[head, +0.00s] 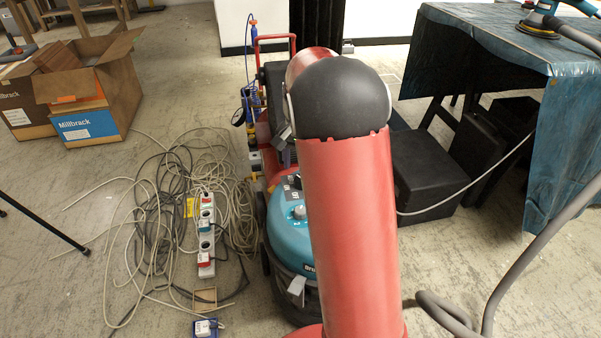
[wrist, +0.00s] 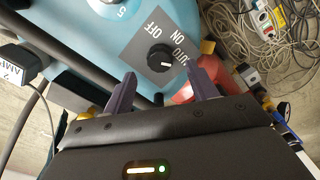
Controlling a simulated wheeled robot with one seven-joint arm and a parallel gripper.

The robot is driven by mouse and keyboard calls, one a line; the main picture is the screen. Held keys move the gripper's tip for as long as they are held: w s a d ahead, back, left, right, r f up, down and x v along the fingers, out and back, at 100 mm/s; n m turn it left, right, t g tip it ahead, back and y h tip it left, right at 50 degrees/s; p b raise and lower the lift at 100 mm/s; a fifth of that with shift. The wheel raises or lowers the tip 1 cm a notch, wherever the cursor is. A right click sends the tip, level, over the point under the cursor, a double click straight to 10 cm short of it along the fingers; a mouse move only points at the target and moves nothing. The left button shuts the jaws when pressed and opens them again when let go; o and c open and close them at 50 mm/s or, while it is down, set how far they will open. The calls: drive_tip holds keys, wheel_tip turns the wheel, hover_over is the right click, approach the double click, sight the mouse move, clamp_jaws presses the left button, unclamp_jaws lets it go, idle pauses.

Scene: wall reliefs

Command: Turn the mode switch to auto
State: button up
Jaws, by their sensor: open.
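The mode switch (wrist: 161,58) is a round black knob on a dark grey panel, marked OFF, ON and AUTO, on a blue-topped vacuum machine (wrist: 82,38). A small pale mark shows on the knob, but I cannot tell for sure which label it points at. My gripper (wrist: 162,72) is open, its two purple fingers apart, with the knob showing between and just beyond the tips; nothing is held. In the head view the blue machine (head: 288,232) stands partly behind my red arm, which hides my gripper. The knob cannot be made out there.
Tangled cables (head: 165,215) and a power strip (head: 206,235) lie on the floor at left. Cardboard boxes (head: 88,95) stand farther left. A covered table (head: 500,45) is at right, and a grey hose (head: 520,265) curves across the right floor.

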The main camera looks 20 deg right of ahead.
drive_tip(key=shift+r, duration=1.45)
drive_tip(key=s+a+r+n+t, duration=0.2)
drive_tip(key=s+a+r, duration=0.2)
drive_tip(key=s+r, duration=0.25)
drive_tip(key=s+a+n+t, duration=0.1)
drive_tip(key=s+a+n, duration=0.2)
drive_tip(key=s, duration=0.7)
drive_tip(key=s+a+r+n+t, duration=0.1)
drive_tip(key=s+a+n, duration=0.3)
drive_tip(key=s, duration=0.6)
drive_tip(key=shift+s+r+t, duration=0.2)
drive_tip(key=shift+r+t, duration=0.1)
drive_tip(key=shift+t, duration=0.5)
